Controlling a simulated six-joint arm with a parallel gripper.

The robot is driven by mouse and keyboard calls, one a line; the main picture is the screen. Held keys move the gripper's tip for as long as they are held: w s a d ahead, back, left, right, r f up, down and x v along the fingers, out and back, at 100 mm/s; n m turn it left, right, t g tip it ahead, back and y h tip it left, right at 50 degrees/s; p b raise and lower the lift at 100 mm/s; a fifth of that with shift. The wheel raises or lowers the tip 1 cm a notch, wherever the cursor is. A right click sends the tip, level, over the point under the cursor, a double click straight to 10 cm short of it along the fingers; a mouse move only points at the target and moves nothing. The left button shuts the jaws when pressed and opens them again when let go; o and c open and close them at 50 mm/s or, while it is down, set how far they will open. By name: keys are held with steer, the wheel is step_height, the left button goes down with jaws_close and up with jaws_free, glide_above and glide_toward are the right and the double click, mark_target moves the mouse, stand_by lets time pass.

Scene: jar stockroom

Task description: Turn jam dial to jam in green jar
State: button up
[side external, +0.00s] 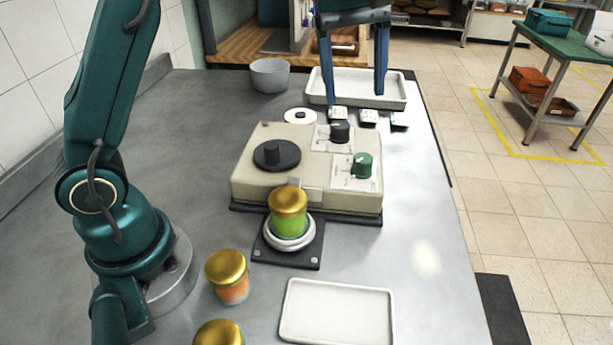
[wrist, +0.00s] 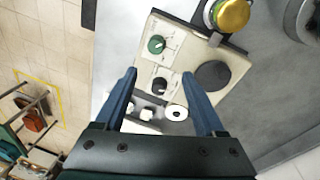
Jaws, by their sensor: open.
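The dial box (side external: 265,184) is a beige unit on the grey bench. The labels are too small to read. The green dial (wrist: 156,44) and black dial (wrist: 160,84) also show in the wrist view. A green jar with a gold lid (side external: 288,213) stands upright on a round seat in front of the box. My gripper (side external: 355,100) is open and empty, above the bench behind the box; its fingers (wrist: 166,98) are wide apart.
Jars with gold lids, one orange (side external: 228,277) and one mostly cut off (side external: 218,333), stand at the front. An empty white tray (side external: 337,312) lies front right and another (side external: 393,101) at the back. A grey bowl (side external: 270,75), a white disc (side external: 300,115) and small labelled blocks (side external: 368,117) sit behind the box.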

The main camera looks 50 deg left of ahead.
steer(key=g, duration=0.2)
glide_above(363, 157)
step_height(363, 157, down, 7)
steer(key=shift+f, duration=2.95)
jaws_close()
